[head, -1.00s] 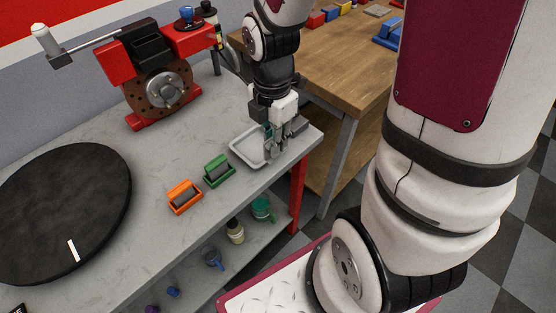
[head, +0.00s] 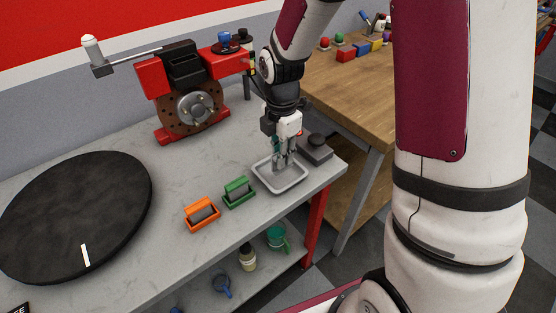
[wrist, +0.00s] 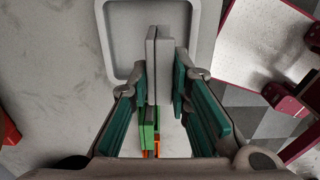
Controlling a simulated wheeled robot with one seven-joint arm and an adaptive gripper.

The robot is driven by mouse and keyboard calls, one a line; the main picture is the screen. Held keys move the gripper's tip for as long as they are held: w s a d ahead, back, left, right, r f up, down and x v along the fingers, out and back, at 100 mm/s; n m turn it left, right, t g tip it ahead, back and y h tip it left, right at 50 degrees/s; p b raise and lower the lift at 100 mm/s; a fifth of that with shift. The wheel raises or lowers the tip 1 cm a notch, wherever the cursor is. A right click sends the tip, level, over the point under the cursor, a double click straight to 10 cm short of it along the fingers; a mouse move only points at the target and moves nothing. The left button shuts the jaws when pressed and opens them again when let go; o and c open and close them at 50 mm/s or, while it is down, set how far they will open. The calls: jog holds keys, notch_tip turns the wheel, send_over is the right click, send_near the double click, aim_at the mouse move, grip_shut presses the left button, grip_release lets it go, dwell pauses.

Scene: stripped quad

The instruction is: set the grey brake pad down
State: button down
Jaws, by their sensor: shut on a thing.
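My gripper (head: 284,164) points down over the shallow grey tray (head: 281,191) at the right end of the workbench. In the wrist view my gripper (wrist: 158,88) is shut on the grey brake pad (wrist: 153,62), a thin upright slab between the teal-lined fingers. The tray's pale rim (wrist: 103,45) shows around and behind the pad there. In the head view the fingers mostly hide the pad, and I cannot tell whether it touches the tray floor.
A green holder (head: 239,193) and an orange holder (head: 202,214), each with a grey piece, stand left of the tray. A dark block with a round knob (head: 316,148) is close behind it. A black turntable (head: 75,215) and red brake fixture (head: 190,95) stand further left.

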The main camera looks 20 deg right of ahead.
jog(key=shift+w+a+f, duration=0.1)
jog(key=shift+w, duration=0.6)
jog(key=shift+f, duration=1.7)
jog(key=shift+f, duration=0.1)
jog(key=c, duration=1.5)
grip_release()
